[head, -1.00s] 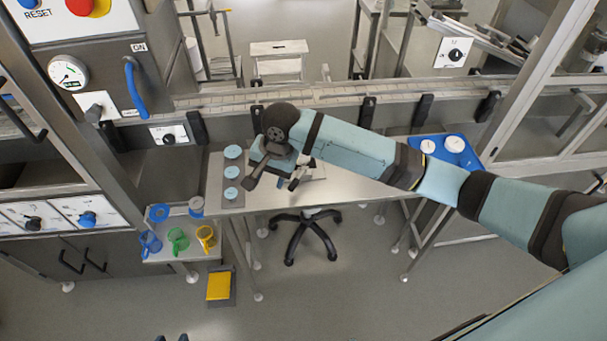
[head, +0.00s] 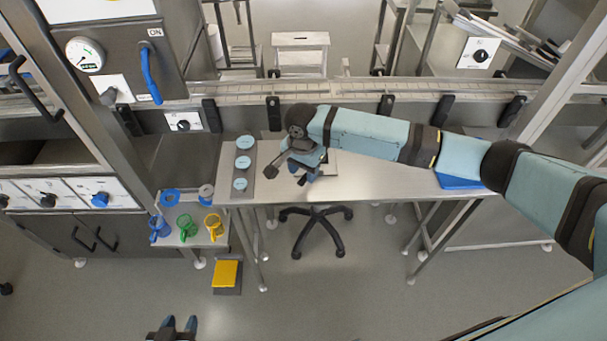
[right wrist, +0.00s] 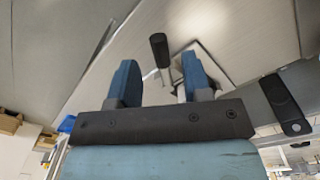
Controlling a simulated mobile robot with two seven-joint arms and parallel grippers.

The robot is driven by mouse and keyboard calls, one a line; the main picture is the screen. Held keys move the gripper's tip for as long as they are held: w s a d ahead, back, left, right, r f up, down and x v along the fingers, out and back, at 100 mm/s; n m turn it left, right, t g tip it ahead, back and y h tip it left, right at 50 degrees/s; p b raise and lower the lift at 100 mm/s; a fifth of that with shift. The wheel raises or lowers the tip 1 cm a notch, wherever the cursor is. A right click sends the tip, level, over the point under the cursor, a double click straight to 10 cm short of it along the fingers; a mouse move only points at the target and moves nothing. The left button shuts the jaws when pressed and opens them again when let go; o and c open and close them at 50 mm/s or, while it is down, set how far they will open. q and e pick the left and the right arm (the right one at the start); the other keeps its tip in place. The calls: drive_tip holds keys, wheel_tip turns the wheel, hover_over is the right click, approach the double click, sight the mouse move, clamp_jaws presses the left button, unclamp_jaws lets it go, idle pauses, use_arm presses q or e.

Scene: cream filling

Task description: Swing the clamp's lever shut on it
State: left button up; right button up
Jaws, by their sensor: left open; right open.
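My right gripper (head: 304,170) is low over the steel table, with its arm reaching in from the right. In the right wrist view its two blue fingers (right wrist: 160,72) are spread apart. The clamp's lever (right wrist: 159,48), with a black grip on a thin metal rod, shows in the gap between them, and I see no finger closed on it. The clamp's body and what it holds are mostly hidden behind the fingers and the palm. A pale plate (head: 331,166) shows beside the gripper. My left gripper (head: 178,326) is open and empty at the bottom edge, far from the table.
A dark tray (head: 239,197) with 3 light-blue round pieces lies left of the right gripper. Blue, green and yellow jugs (head: 213,226) stand on a side shelf. A blue tray (head: 459,183) is at the table's right, partly behind my arm. The table's front middle (head: 370,188) is clear.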

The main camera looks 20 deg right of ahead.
drive_tip(key=shift+f, duration=1.3)
clamp_jaws()
